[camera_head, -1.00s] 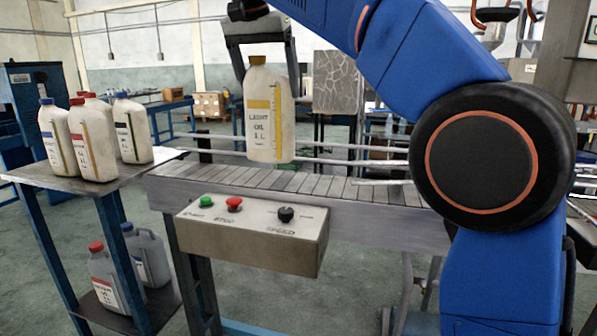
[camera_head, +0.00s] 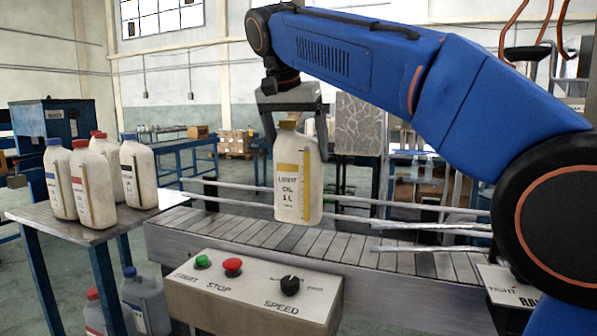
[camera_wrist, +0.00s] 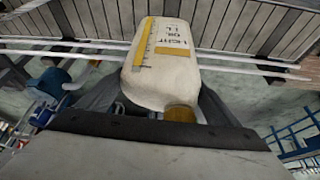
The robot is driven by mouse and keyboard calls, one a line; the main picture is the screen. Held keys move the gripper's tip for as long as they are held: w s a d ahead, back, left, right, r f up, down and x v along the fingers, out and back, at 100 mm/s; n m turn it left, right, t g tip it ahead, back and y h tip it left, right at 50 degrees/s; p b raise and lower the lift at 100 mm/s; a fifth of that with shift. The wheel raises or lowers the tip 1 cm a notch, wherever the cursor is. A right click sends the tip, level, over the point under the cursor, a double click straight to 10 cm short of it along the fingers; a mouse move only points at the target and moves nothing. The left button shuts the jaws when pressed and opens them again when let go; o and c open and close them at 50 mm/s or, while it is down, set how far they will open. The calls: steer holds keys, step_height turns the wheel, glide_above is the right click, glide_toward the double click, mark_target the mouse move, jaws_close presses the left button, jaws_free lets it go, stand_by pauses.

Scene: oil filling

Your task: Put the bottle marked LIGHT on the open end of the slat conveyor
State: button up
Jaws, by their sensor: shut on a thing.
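The bottle marked LIGHT (camera_head: 299,190) is cream white with a yellow-brown cap and yellow label bands. It stands upright in my gripper (camera_head: 290,128), which is shut on it near its top. In the head view it is over the slat conveyor (camera_head: 345,248), near the rails; I cannot tell whether its base touches the slats. In the wrist view the bottle (camera_wrist: 160,80) fills the middle between the fingers, with its cap toward the gripper and slats and rails beyond it. The left part of the conveyor (camera_head: 215,232) is bare.
Several white bottles with red, blue and black caps (camera_head: 93,185) stand on a side table (camera_head: 50,217) at left. Grey jugs (camera_head: 147,300) sit below. A control box (camera_head: 250,298) with buttons and a knob fronts the conveyor. Metal rails (camera_head: 400,208) run behind the slats.

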mark_target(298, 166)
steer(key=shift+f, duration=2.25)
steer(key=o, duration=2)
steer(key=shift+f, duration=0.1)
steer(key=v, duration=1.2)
